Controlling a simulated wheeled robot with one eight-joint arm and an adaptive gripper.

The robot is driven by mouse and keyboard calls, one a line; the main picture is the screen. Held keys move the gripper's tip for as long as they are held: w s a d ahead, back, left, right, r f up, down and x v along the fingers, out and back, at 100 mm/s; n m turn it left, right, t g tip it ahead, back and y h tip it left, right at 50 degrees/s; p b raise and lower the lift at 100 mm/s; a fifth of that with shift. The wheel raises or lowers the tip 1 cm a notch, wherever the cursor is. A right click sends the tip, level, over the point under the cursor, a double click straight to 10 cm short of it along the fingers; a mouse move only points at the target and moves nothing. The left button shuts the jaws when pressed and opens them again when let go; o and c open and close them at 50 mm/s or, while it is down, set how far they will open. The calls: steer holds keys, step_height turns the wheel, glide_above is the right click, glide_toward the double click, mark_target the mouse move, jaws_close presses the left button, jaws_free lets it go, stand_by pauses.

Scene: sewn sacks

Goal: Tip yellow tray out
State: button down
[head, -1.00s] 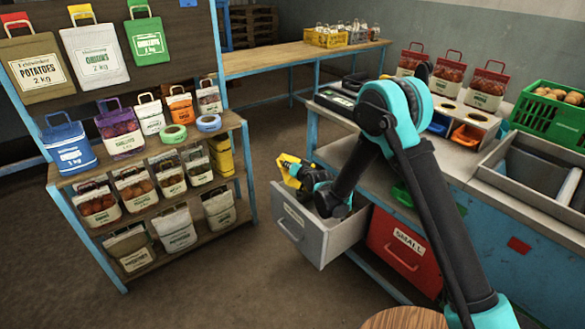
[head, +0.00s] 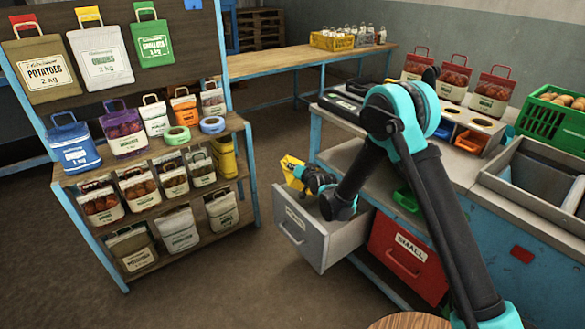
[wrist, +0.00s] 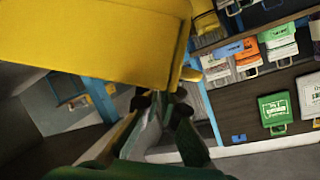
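The yellow tray (head: 291,170) shows as a small yellow patch at the end of my arm, above the open grey drawer (head: 306,243). Most of it is hidden behind my gripper (head: 312,180) in the head view. In the wrist view the yellow tray (wrist: 100,45) is large and close, and its smooth side fills the upper left. My gripper's dark fingers (wrist: 160,102) meet at its lower right edge and appear shut on it. The tray looks steeply tilted. Its inside and any contents are hidden.
A red drawer marked SMALL (head: 407,258) is beside the grey one. A shelf rack with produce sacks (head: 140,190) stands at left. The bench holds sacks, an orange bin (head: 469,138) and a green crate (head: 548,120). Open floor lies between rack and drawers.

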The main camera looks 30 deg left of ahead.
steer(key=shift+r+m+y, duration=0.6)
steer(key=shift+r+m, duration=0.3)
steer(key=shift+r, duration=0.55)
steer(key=shift+f, duration=1.5)
steer(key=shift+r+m+y, duration=0.5)
steer(key=shift+r+m, duration=0.5)
steer(key=shift+r, duration=0.5)
steer(key=shift+f+g, duration=0.3)
steer(key=shift+f, duration=1.2)
steer(key=shift+r, duration=0.1)
